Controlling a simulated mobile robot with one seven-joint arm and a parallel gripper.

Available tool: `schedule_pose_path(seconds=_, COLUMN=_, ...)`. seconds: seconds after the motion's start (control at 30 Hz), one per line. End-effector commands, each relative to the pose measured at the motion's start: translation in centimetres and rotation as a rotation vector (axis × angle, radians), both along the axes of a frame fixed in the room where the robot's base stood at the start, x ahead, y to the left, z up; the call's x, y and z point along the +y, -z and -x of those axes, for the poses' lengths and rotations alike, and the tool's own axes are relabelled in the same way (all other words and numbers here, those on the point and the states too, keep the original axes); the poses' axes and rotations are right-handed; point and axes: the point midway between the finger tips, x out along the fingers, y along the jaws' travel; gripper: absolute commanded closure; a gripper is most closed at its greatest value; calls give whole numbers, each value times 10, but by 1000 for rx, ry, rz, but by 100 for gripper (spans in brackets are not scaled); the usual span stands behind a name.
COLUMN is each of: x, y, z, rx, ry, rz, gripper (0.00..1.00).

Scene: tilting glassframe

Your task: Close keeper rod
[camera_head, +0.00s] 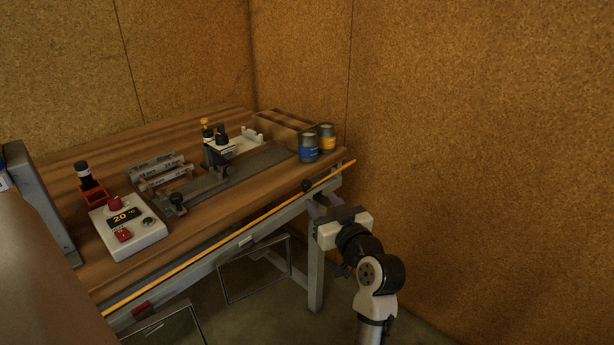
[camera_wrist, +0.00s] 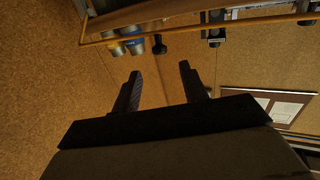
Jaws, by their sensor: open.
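The keeper rod appears to be the long orange rod (camera_head: 225,239) along the bench's front edge. It also shows in the wrist view (camera_wrist: 247,21). A black round knob (camera_head: 306,185) sits at the rod near its right end, and the knob shows in the wrist view (camera_wrist: 159,46). My gripper (camera_head: 319,201) is open and empty, close in front of and below the knob. In the wrist view the two fingers (camera_wrist: 160,72) are spread, with the knob beyond the tips, roughly between them. I see no contact.
The wooden bench (camera_head: 215,215) holds a control box (camera_head: 128,226), a clamp fixture (camera_head: 215,165), a blue can (camera_head: 308,147) and a yellow can (camera_head: 327,138). Thin-framed panels (camera_head: 255,268) hang below the rod. A bench leg (camera_head: 316,275) stands left of my arm. Cork walls enclose the corner.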

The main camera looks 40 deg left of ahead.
Motion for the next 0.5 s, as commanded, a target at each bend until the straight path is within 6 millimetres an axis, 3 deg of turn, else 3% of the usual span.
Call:
schedule_pose_path(seconds=0.3, x=62, y=-3, z=-31, rx=1, ry=-2, rz=0, gripper=57)
schedule_pose_path(seconds=0.5, x=89, y=-3, z=-45, rx=-1, ry=0, rz=-3, gripper=57)
